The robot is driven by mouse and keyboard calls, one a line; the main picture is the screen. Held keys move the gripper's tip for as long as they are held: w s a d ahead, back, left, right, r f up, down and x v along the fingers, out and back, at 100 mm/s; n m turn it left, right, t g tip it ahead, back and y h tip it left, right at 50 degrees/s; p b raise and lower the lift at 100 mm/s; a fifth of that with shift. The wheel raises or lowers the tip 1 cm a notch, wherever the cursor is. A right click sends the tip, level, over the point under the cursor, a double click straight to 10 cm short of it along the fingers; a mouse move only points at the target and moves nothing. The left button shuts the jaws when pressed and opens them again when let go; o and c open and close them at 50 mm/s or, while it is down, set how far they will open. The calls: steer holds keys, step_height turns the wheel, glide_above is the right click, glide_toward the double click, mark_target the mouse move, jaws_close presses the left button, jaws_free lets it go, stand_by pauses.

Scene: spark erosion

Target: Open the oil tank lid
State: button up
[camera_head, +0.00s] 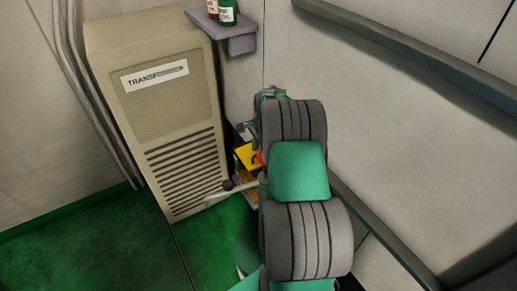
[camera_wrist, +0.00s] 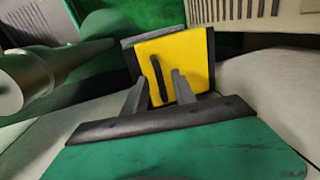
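A yellow square lid (camera_wrist: 191,61) with a black bar handle (camera_wrist: 160,79) stands tilted up in the wrist view, with a dark edge on its right side. I take it for the oil tank lid. My gripper (camera_wrist: 160,82) points at it, with its two grey fingers apart, one on each side of the lower part of the handle. I cannot tell whether the fingers touch the handle or the lid. In the head view, part of the yellow lid (camera_head: 245,155) shows left of my arm, which hides the rest. My gripper is hidden there.
A beige transformer cabinet (camera_head: 165,110) stands left of my arm. A small grey shelf (camera_head: 228,32) with bottles is on the wall above. A pale lever with a dark knob (camera_head: 228,186) sticks out left of my arm. Open green floor (camera_head: 90,240) lies at lower left.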

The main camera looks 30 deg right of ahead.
steer(key=shift+f, duration=0.25)
steer(key=shift+c, duration=0.5)
jaws_close()
stand_by(0.8)
